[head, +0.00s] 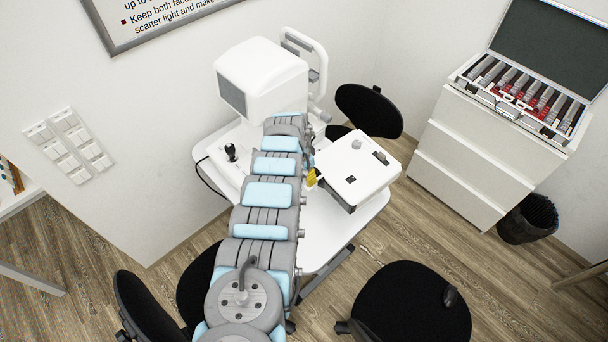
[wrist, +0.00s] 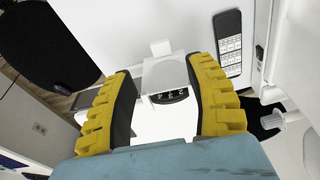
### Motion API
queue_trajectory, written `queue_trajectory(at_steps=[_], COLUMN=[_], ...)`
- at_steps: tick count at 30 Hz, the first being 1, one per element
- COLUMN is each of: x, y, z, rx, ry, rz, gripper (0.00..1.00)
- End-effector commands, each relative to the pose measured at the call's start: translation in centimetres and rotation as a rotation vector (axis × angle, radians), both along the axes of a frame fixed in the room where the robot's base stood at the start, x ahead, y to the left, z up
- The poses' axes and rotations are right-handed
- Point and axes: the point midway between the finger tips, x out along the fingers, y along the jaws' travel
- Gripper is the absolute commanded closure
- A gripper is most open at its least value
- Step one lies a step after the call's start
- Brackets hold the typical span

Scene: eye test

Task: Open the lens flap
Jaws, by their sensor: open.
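My gripper (wrist: 161,72) is open in the wrist view, its yellow and black fingers spread wide. Between and beyond the fingertips is a pale grey-white part (wrist: 165,73) with a small tab (wrist: 161,47) at its top and a black curved, numbered window (wrist: 171,96) at its lower edge. I cannot tell for sure whether this part is the lens flap. No contact with the fingers is clear. In the head view my arm hides most of the gripper; a yellow bit (head: 311,179) shows beside a white box-shaped unit (head: 357,168). A white eye-test machine (head: 262,80) stands behind.
The machine and unit stand on a white table (head: 318,232). A black joystick (head: 231,151) is left of my arm. Black chairs (head: 415,305) stand around the table. A drawer cabinet (head: 480,150) with an open lens case (head: 525,92) is at the right, beside a black bin (head: 528,219).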

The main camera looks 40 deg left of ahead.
Motion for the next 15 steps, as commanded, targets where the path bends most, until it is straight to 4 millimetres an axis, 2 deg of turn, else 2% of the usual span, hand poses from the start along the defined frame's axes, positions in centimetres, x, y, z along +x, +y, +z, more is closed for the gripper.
queue_trajectory(at_steps=[1, 15], x=[0.1, 0.8], y=[0.0, -0.1], z=[-1.2, -5.6], rx=[0.000, 0.002], ry=[0.000, -0.002], rz=[0.000, -0.001], gripper=[0.46, 0.46])
